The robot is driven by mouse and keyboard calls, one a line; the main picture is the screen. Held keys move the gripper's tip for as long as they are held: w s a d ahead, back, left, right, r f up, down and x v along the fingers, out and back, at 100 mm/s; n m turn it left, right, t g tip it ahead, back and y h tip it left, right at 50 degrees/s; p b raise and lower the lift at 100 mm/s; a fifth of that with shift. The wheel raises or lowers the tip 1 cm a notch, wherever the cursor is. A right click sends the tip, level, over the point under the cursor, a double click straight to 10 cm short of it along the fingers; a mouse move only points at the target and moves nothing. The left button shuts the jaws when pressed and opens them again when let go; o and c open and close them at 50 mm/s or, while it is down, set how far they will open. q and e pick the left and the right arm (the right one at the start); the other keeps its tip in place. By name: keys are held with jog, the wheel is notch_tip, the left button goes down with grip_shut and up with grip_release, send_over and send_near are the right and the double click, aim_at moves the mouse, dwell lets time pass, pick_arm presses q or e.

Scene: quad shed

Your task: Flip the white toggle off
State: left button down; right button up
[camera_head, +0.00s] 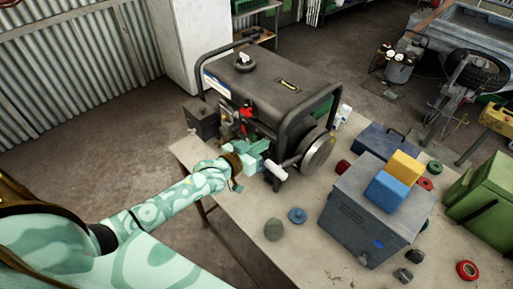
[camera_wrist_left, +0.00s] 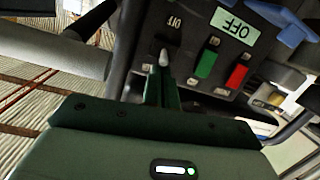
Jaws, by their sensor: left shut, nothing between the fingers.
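The white toggle (camera_wrist_left: 164,58) shows in the left wrist view as a small pale lever on a dark control panel (camera_wrist_left: 190,40). An upside-down ON marking (camera_wrist_left: 174,22) is above it in that picture. My left gripper (camera_wrist_left: 163,80) is shut and empty, its dark green fingers right at the toggle; I cannot tell whether they touch it. In the head view my left gripper (camera_head: 256,150) reaches to the front of the black-framed generator (camera_head: 265,85). The toggle cannot be made out there. My right gripper is not in view.
A grey box (camera_head: 365,215) with yellow and blue blocks stands on the workbench (camera_head: 255,210). A white-ended handle (camera_head: 277,170) is close to my gripper.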

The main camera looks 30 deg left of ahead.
pick_arm(q)
jog(key=shift+s+f+b, duration=0.1)
jog(key=shift+f+b, duration=0.1)
jog(key=shift+b, duration=0.25)
jog(key=shift+s+a+f+t+h+b, duration=0.15)
jog(key=shift+f+t+h+b, duration=0.15)
jog(key=shift+t+b, duration=0.9)
jog(key=shift+s+f+t+h+b, duration=0.2)
jog(key=shift+t+b, duration=0.3)
jog(key=shift+b, duration=1.4)
jog(key=shift+s+f+t+h+b, duration=0.1)
jog(key=shift+f+t+h+b, duration=0.2)
jog(key=shift+t+b, duration=1.1)
jog(key=shift+f+t+h+b, duration=0.2)
jog(key=shift+f+t+b, duration=0.2)
jog(key=shift+b, duration=2)
jog(key=shift+r, duration=0.15)
